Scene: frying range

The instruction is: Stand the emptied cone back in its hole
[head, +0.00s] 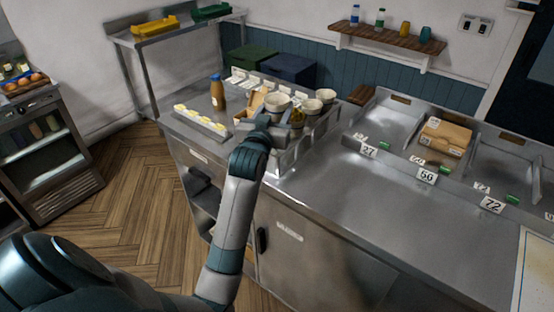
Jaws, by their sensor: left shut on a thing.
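My left gripper (268,124) is at the back of the steel counter, low over the group of pale cones. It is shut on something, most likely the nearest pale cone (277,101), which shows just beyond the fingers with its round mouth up. Two more pale cones, one in the middle (312,107) and one farther right (326,95), stand upright by the metal rack (288,158). The gripper hides the lower part of the nearest cone, and I cannot make out an empty hole. My right gripper is out of view.
A brown bottle (217,92) and a white tray with yellow pieces (201,122) stand left of the gripper. Steel bins with number tags, one holding a cardboard box (446,136), lie to the right. The front counter top (350,205) is clear.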

